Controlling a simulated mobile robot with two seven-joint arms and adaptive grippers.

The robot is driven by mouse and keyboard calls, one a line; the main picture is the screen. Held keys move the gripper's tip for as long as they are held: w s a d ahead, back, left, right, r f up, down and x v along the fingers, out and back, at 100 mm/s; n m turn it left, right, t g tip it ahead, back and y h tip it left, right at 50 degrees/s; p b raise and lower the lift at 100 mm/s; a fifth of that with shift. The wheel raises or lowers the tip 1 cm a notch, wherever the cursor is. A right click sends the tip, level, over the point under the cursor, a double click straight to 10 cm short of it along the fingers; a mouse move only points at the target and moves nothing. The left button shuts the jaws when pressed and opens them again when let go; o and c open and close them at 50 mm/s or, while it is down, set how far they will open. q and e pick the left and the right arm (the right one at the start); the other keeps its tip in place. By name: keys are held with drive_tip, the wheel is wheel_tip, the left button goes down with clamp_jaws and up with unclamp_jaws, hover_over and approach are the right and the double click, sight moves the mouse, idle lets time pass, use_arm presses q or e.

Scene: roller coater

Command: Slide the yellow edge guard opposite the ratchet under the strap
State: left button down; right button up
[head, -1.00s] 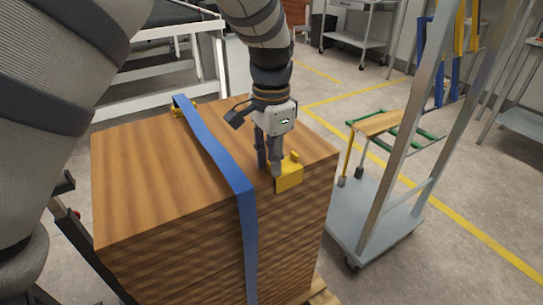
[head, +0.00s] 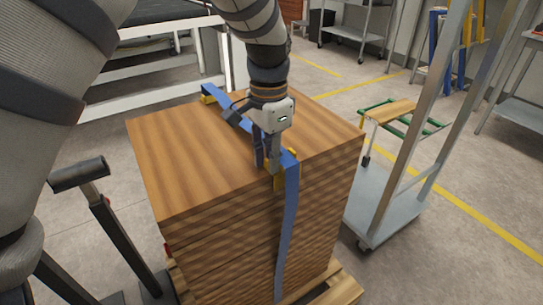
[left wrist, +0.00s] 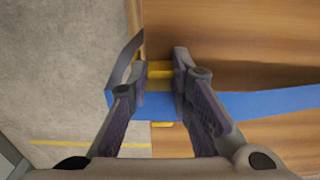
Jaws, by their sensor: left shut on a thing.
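The yellow edge guard (head: 279,182) sits at the near top edge of the wood stack. The blue strap (head: 288,215) crosses it, with yellow showing on either side. In the left wrist view the guard (left wrist: 158,69) is between my fingers, and the strap (left wrist: 260,103) passes over its middle. My left gripper (head: 268,165) points down and is shut on the guard; it also shows in the left wrist view (left wrist: 158,72). Another yellow guard (head: 208,99) is under the strap at the far edge. My right gripper is out of view.
The wood stack (head: 185,160) stands on a wooden pallet (head: 335,290). A dark post with a handle (head: 80,173) is at its left. A metal cart (head: 385,210) stands close on the right. The stack's top left is clear.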

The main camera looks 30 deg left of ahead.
use_arm(q)
drive_tip(key=shift+s+a+f, duration=0.15)
drive_tip(key=shift+s+f, duration=0.05)
drive_tip(key=shift+s, duration=0.15)
drive_tip(key=c, duration=1.4)
unclamp_jaws()
drive_tip(key=shift+o, duration=0.2)
drive_tip(key=shift+w, duration=0.1)
drive_tip(key=shift+r, duration=0.55)
wheel_tip(320, 180, up, 7)
drive_tip(key=shift+d, duration=0.2)
drive_tip(key=shift+r, duration=0.1)
